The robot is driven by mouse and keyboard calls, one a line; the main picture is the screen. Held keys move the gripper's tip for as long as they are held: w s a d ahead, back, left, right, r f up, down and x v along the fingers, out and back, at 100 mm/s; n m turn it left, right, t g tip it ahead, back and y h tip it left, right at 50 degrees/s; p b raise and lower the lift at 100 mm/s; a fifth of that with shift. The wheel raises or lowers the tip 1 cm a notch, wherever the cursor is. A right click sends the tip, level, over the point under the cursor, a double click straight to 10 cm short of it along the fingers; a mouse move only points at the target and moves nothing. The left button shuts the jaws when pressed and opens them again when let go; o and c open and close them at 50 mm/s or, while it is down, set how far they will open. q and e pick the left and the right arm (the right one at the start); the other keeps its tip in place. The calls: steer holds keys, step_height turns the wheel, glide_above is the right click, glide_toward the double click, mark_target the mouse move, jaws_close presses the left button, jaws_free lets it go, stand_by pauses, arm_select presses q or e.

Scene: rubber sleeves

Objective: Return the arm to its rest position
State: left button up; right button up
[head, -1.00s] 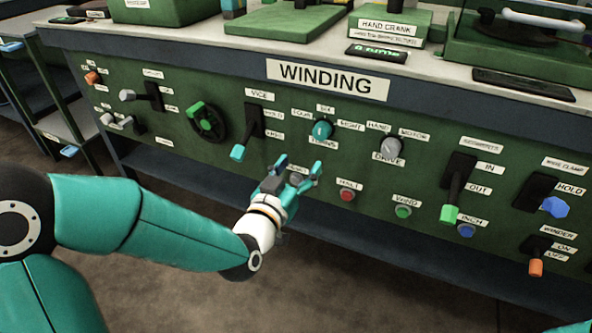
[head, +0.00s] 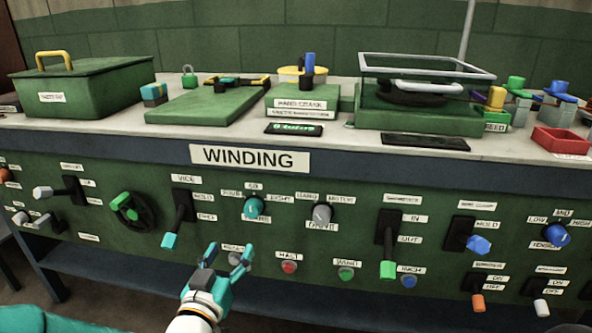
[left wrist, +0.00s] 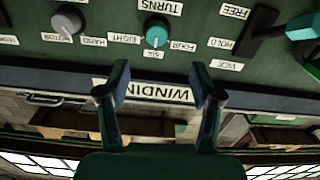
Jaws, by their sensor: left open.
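My left gripper (head: 228,258) is in front of the green control panel (head: 130,180) of the winding bench, below the teal turns knob (head: 256,208) in the head view. Its two teal fingers are spread apart with nothing between them. In the left wrist view the open fingers (left wrist: 160,90) frame the WINDING sign (left wrist: 155,92), with the turns knob (left wrist: 156,37) beyond them. The view is upside down there. I cannot tell whether the fingertips touch the panel. My right gripper is not in view.
The panel carries a vice lever (head: 180,222), a red halt button (head: 289,267), a green wind button (head: 345,273) and a green-tipped lever (head: 388,250). On the bench top stand a green lidded box (head: 85,88), a hand crank block (head: 305,100) and a red tray (head: 562,140).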

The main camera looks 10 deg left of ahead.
arm_select(q)
steer(key=s+d+f+g, duration=0.1)
steer(key=s+f+g, duration=0.15)
steer(key=f, duration=0.75)
steer(key=s+f+g+h, duration=0.1)
steer(key=f+g, duration=0.2)
steer(key=f, duration=0.6)
steer(key=s+d+f+g, duration=0.1)
steer(key=s+f+g, duration=0.15)
steer(key=f, duration=0.75)
steer(key=s+d+f+n+g+h, duration=0.1)
steer(key=s+d+f+g, duration=0.2)
steer(key=s+f+g, duration=0.45)
steer(key=s+d+f+g+h, duration=0.1)
steer(key=s+d+f+g, duration=0.2)
steer(key=s, duration=0.7)
step_height(320, 180, up, 37)
steer(key=t+p, duration=0.1)
steer(key=p, duration=3.7)
steer(key=shift+w+a+p, duration=0.25)
steer(key=shift+w+p, duration=0.1)
